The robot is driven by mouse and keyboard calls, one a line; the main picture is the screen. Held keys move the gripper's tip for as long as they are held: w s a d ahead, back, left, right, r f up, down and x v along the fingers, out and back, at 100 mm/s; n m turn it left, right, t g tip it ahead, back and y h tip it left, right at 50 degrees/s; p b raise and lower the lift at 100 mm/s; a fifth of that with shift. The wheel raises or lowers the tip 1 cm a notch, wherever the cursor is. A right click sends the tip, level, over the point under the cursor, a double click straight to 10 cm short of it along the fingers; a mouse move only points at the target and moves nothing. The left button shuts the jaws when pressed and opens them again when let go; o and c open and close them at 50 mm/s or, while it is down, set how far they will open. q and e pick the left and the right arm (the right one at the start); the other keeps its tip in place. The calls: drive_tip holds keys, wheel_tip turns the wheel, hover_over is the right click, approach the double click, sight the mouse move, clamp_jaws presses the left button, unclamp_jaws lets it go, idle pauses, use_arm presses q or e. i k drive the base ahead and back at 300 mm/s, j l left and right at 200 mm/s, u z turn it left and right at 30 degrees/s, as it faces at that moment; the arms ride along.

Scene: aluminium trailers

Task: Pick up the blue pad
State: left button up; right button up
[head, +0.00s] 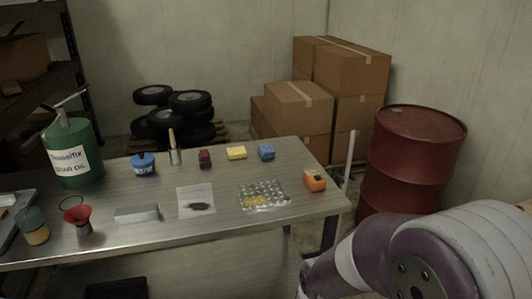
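A small blue block (266,152), which looks like the blue pad, lies near the back right edge of the metal table (300,215). It is beside a yellow pad (236,153), with a small gap between them. Nothing is holding it. Neither of my grippers is in the head view; only links of my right arm show at the lower right, in front of the table's right end.
A dark red block (205,158), a brush (174,150) and a blue tub (143,165) stand left of the pads. In front lie a clear bubble sheet (264,195) and an orange device (315,181). A red drum (412,158) stands right of the table.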

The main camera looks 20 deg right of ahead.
sight(266, 151)
drive_tip(key=i+l, duration=0.25)
drive_tip(key=i, duration=0.2)
drive_tip(key=i+l, duration=0.3)
drive_tip(key=i, duration=0.15)
drive_tip(key=i+l, duration=0.25)
drive_tip(key=i, duration=0.2)
drive_tip(key=i+l, duration=0.3)
drive_tip(key=i, duration=0.1)
